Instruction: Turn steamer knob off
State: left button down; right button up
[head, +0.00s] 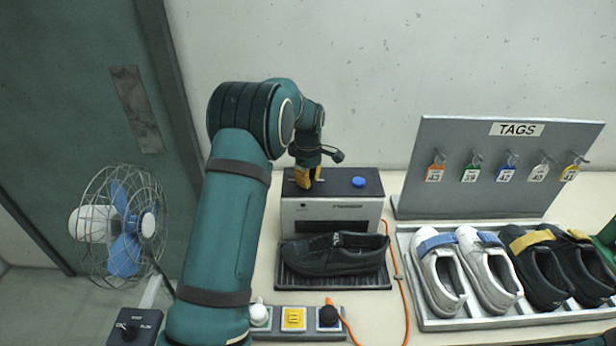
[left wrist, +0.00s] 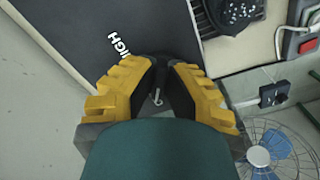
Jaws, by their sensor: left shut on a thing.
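The steamer (head: 332,215) is a light grey box with a dark top, standing at the back of the table behind a black shoe. My left gripper (head: 308,184) points down onto the left part of its top. In the left wrist view the yellow fingers (left wrist: 163,65) are shut on the steamer knob, which is mostly hidden between them. The word HIGH is printed on the dark steamer top (left wrist: 90,30) beside the fingers. I cannot read the knob's setting. My right gripper is not in view.
A blue button (head: 359,181) is on the steamer top. A black shoe (head: 335,254) lies on a dark mat in front. A tray (head: 455,322) of shoes and a TAGS board (head: 460,135) stand right. A switch strip (head: 272,321) is in front, a fan (head: 120,225) left.

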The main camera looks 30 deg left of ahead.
pick_arm(q)
jog(key=shift+f+n, duration=0.15)
jog(key=shift+n, duration=0.35)
jog(key=c, duration=1)
grip_release()
notch_tip(320, 180, up, 12)
jog(key=shift+r, duration=0.1)
